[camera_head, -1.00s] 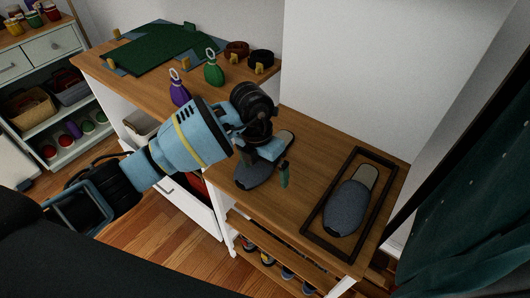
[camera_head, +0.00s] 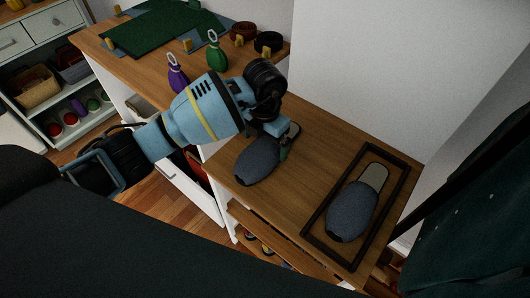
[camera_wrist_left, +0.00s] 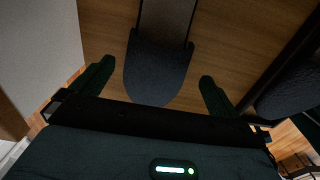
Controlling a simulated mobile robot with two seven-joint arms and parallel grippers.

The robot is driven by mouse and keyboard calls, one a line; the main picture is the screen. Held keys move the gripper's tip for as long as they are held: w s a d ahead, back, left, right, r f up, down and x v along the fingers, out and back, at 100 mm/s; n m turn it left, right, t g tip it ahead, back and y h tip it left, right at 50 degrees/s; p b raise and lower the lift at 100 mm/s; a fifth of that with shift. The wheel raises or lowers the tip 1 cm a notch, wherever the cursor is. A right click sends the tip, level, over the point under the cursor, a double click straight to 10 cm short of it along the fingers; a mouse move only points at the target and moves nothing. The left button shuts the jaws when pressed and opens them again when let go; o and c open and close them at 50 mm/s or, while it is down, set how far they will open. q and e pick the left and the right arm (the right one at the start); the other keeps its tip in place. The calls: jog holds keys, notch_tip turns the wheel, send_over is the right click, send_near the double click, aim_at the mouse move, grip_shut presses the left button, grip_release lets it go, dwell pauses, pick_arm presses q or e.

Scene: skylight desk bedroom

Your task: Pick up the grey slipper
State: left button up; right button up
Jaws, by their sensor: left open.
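A grey slipper (camera_head: 258,160) lies on the wooden bench top, its beige insole end pointing to the back right. My left gripper (camera_head: 285,140) is above its open end in the head view. In the left wrist view the slipper (camera_wrist_left: 158,72) lies between the two spread fingers (camera_wrist_left: 155,85), with a gap on each side. Whether the fingertips reach down beside it I cannot tell. A second grey slipper (camera_head: 351,210) lies inside a dark rectangular frame on the right; its edge shows in the wrist view (camera_wrist_left: 292,92). My right gripper is not in view.
The dark frame (camera_head: 312,222) takes up the right end of the bench top (camera_head: 300,185). A higher wooden top at the back left holds a green mat (camera_head: 150,38), a purple bottle (camera_head: 177,78), a green bottle (camera_head: 213,58) and rolled belts (camera_head: 268,42). A white wall stands behind.

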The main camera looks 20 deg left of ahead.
aim_at(265, 145)
pick_arm(q)
jog(key=f, duration=0.3)
jog(key=shift+w+a+f, duration=0.1)
jog(key=shift+w+f, duration=0.15)
jog(key=shift+f, duration=0.7)
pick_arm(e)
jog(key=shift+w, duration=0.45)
pick_arm(q)
jog(key=shift+c, duration=0.3)
jog(key=c, duration=1)
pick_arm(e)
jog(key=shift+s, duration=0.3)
pick_arm(q)
jog(key=shift+r, duration=0.15)
notch_tip(265, 145, up, 4)
jog(key=shift+w+f, duration=0.15)
jog(key=shift+f, duration=0.05)
jog(key=s+a, duration=0.3)
jog(key=a, duration=0.1)
jog(key=s+a, duration=0.4)
jog(key=s+a+r, duration=0.1)
jog(key=s+a, duration=0.2)
jog(key=a, duration=0.1)
jog(key=shift+s, duration=0.35)
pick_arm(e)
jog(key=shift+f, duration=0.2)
